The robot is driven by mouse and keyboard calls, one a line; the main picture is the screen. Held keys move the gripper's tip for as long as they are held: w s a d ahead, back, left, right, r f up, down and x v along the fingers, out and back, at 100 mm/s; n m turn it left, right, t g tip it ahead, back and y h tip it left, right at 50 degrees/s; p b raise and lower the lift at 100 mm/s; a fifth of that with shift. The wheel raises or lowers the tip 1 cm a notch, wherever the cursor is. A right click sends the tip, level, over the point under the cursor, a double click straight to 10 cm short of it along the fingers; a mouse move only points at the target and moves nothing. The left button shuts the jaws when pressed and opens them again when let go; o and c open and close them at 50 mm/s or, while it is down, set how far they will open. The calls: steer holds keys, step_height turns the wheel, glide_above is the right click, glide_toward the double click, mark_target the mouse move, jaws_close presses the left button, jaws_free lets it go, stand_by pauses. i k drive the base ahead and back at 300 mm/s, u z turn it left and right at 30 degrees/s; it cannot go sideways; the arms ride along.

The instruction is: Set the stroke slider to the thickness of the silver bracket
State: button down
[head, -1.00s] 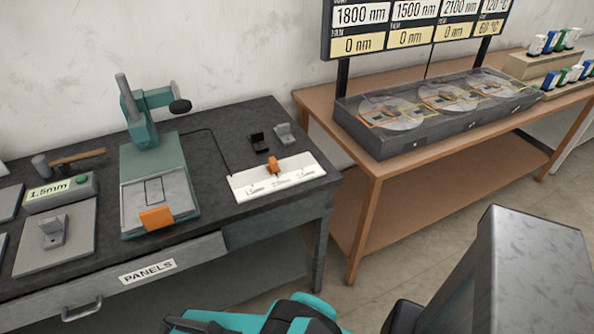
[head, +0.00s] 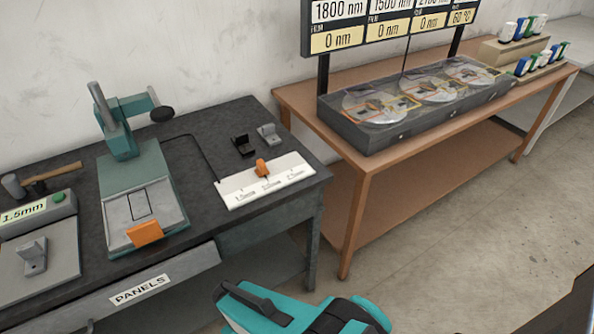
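The stroke slider (head: 238,196) is a white board at the right end of the dark bench. Its orange knob (head: 262,168) stands about mid-board, behind the middle of three small labels that are hard to read. One silver-grey bracket (head: 35,256) stands upright on a grey plate at the far left. Another silver bracket (head: 268,134) sits behind the slider beside a black bracket (head: 243,146). A readout box (head: 28,213) behind the plate shows 1.5mm. My gripper is not identifiable; only teal and black parts of my body show at the bottom.
A teal press-like fixture (head: 140,195) with an orange front tab stands left of the slider. A hammer (head: 45,177) lies at the back left. A brown table (head: 350,182) at right holds a disc case and a display board. Floor between is clear.

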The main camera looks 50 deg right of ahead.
mark_target(261, 170)
steer(key=z, duration=0.95)
steer(key=k, duration=0.95)
steer(key=i, duration=0.75)
steer(key=z, duration=0.05)
